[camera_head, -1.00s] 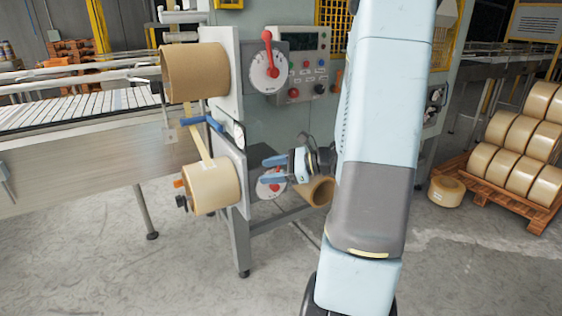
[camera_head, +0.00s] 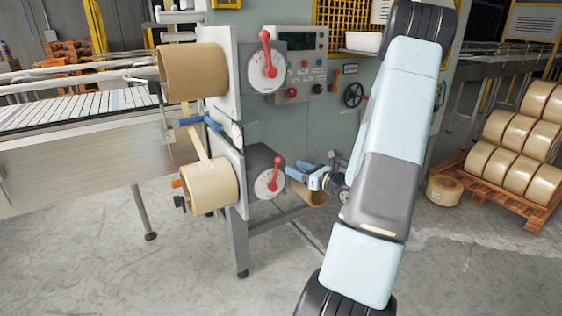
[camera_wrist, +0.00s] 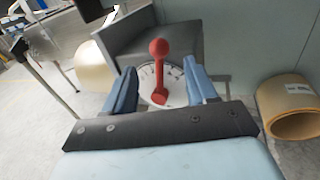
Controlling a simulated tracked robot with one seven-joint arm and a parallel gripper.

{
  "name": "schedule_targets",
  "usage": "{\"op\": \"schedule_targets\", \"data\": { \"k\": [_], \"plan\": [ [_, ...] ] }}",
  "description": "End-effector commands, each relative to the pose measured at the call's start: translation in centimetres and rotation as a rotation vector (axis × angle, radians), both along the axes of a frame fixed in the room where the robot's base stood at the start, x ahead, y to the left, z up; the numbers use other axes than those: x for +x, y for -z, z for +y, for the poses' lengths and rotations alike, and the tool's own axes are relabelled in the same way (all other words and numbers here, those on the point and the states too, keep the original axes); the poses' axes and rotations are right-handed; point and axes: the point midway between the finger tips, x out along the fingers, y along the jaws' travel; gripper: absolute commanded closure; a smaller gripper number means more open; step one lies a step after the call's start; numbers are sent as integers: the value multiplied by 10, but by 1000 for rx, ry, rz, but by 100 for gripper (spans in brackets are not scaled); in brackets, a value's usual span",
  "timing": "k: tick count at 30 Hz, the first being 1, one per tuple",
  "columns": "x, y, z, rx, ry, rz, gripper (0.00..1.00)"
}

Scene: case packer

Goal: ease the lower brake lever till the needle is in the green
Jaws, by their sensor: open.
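The lower brake lever (camera_head: 275,174) is red with a round knob and stands upright on a white dial at the lower right of the tape machine. In the wrist view the lever (camera_wrist: 159,68) shows between my fingers, beyond their tips, and the dial (camera_wrist: 174,88) lies behind it. My gripper (camera_head: 300,172) is open, to the right of the lower lever in the head view, with nothing between its blue fingers (camera_wrist: 160,80). I cannot make out a needle or a green zone on the lower dial.
An upper red lever (camera_head: 265,55) stands on its own dial above. Tape rolls (camera_head: 209,187) hang on the left side. A cardboard core (camera_wrist: 291,107) lies to the right in the wrist view. A control panel (camera_head: 308,68) is behind.

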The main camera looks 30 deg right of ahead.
Motion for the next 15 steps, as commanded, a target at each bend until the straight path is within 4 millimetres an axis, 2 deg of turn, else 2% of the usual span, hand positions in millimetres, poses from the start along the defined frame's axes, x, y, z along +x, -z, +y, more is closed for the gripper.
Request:
{"op": "schedule_targets", "data": {
  "k": [9,15],
  "plan": [
    [52,0,20,-1,-3,0,43],
    [74,0,28,-1,-2,0,43]
  ]
}}
